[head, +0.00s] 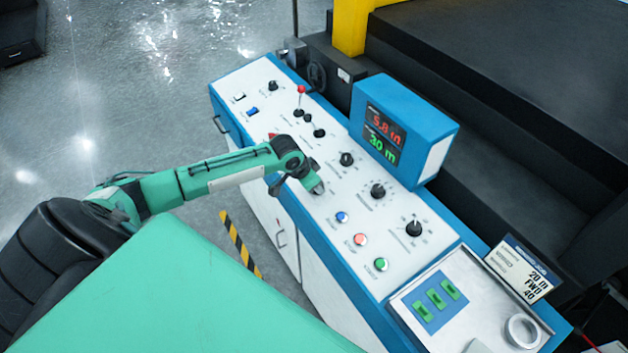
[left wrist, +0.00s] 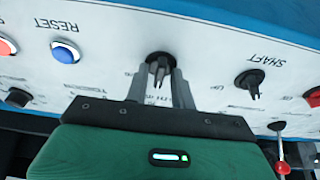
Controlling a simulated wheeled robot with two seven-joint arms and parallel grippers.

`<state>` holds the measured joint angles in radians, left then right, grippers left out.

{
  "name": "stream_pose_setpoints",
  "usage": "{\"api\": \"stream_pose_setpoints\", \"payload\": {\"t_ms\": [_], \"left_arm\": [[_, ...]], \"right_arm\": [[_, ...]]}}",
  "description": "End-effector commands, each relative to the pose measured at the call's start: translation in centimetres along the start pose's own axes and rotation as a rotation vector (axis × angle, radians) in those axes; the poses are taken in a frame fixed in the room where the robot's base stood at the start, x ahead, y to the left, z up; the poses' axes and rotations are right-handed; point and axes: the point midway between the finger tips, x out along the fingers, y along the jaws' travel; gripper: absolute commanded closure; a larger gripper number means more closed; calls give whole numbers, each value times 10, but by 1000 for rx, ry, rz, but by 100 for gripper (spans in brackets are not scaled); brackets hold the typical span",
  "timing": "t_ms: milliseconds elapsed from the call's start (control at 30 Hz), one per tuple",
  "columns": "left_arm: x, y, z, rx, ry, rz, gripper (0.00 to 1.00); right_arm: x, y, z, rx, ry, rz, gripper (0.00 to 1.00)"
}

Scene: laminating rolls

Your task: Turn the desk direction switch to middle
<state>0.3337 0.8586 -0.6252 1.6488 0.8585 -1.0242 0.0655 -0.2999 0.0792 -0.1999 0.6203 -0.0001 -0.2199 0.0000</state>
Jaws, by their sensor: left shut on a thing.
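My left gripper (head: 317,188) reaches down onto the white top of the control desk (head: 330,215), left of the blue button. In the left wrist view, its two grey fingers (left wrist: 159,76) stand on either side of a black rotary switch (left wrist: 158,60) and are shut on it. Its label is mostly covered by the fingers, so I cannot read its name or setting. In the head view the gripper hides this switch. My right gripper is not in view.
A blue RESET button (left wrist: 65,53) and a black SHAFT knob (left wrist: 249,80) flank the held switch. A red-tipped lever (head: 301,90) stands up on the desk. A blue display box (head: 405,130) rises behind. A metal tray (head: 470,310) lies at the right end.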

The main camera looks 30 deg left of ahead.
Motion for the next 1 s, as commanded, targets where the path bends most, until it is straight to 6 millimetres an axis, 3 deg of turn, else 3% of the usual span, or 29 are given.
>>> {"api": "stream_pose_setpoints", "payload": {"t_ms": [433,467,500,833,1000], "left_arm": [[0,0,-1,-10,2,-3,98],[0,0,-1,-10,2,-3,71],[0,0,-1,-10,2,-3,68],[-2,0,0,-9,1,-3,68],[-19,-1,0,-8,2,-4,68]], "right_arm": [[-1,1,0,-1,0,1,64],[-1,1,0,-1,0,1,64],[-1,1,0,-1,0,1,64],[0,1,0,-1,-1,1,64],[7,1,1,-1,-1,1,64]]}}
